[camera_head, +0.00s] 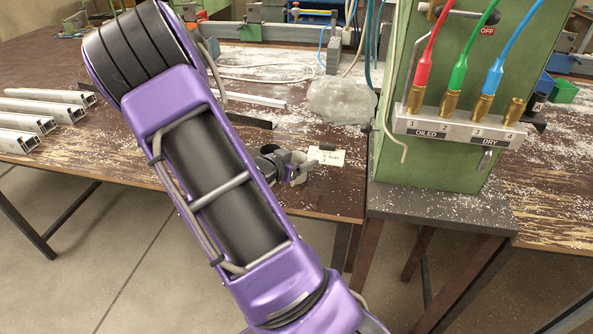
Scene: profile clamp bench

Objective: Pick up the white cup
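I see no white cup in the head view; my purple arm covers much of the middle of the bench and could hide it. My gripper (298,168) shows small and grey just right of my arm, near the front edge of the wooden bench (115,148). Its fingers are partly hidden and too small to tell whether they are apart or closed, or whether anything is between them.
Several metal profiles (40,108) lie at the left. A green cabinet (440,165) with red, green and blue hoses stands at the right.

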